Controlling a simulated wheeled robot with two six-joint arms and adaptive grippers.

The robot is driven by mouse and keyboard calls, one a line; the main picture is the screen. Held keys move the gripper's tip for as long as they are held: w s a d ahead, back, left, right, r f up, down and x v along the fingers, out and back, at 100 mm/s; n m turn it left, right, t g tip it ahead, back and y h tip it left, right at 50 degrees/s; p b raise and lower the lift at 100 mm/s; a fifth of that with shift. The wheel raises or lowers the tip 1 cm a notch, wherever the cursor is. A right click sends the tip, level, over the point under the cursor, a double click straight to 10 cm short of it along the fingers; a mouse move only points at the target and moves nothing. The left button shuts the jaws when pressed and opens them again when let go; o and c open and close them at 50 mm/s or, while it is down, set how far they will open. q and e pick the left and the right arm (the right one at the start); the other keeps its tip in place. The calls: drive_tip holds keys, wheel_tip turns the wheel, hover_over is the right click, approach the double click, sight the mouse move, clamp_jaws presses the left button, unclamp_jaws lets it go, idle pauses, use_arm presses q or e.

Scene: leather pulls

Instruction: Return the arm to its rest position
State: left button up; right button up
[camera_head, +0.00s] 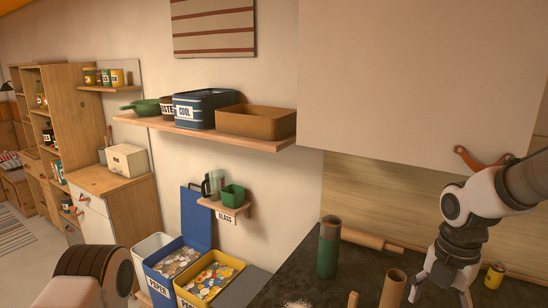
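My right arm reaches in from the right edge, and its gripper (440,295) points down over the dark counter (330,280). Its fingers look spread, with nothing seen between them. An orange-brown leather pull (466,155) is on the lower edge of the white cabinet door (420,75); my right arm passes just below it and seems to cover part of its right end. I cannot tell whether they touch. My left arm shows only as a rounded link at the bottom left, and its gripper is out of view.
A green and brown cylinder (328,250), a rolling pin (370,239), a brown tube (393,288) and a small yellow can (494,275) stand or lie on the counter near my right gripper. Paper bins (170,270) stand left of the counter. A wall shelf (215,136) holds several containers.

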drive_tip(key=s+f+g+b, duration=0.3)
drive_tip(key=s+f+g, duration=0.1)
drive_tip(key=f, duration=1.1)
drive_tip(key=s+a+f+m+g+b, duration=0.1)
drive_tip(key=s+a+f+m+b, duration=0.15)
drive_tip(key=s+f+m, duration=0.8)
drive_tip(key=s+a+f+m+b, duration=0.2)
drive_tip(key=s+f+m+b, duration=0.15)
drive_tip(key=s+f, duration=1.25)
drive_tip(key=w+f+m+t, duration=0.3)
drive_tip(key=w+m+t, duration=0.1)
drive_tip(key=w+m, duration=0.5)
drive_tip(key=shift+d+m+p, duration=0.25)
drive_tip(key=shift+m+p, duration=0.2)
drive_tip(key=shift+m, duration=0.15)
drive_tip(key=shift+w+f+m+t, duration=0.15)
drive_tip(key=shift+w+m+t, duration=0.25)
drive_tip(key=shift+w+m, duration=0.15)
drive_tip(key=c, duration=0.4)
drive_tip(key=shift+m, duration=0.25)
drive_tip(key=shift+c, duration=1.2)
use_arm(q)
wheel_tip(320, 180, down, 8)
drive_tip(key=shift+w+f, duration=0.2)
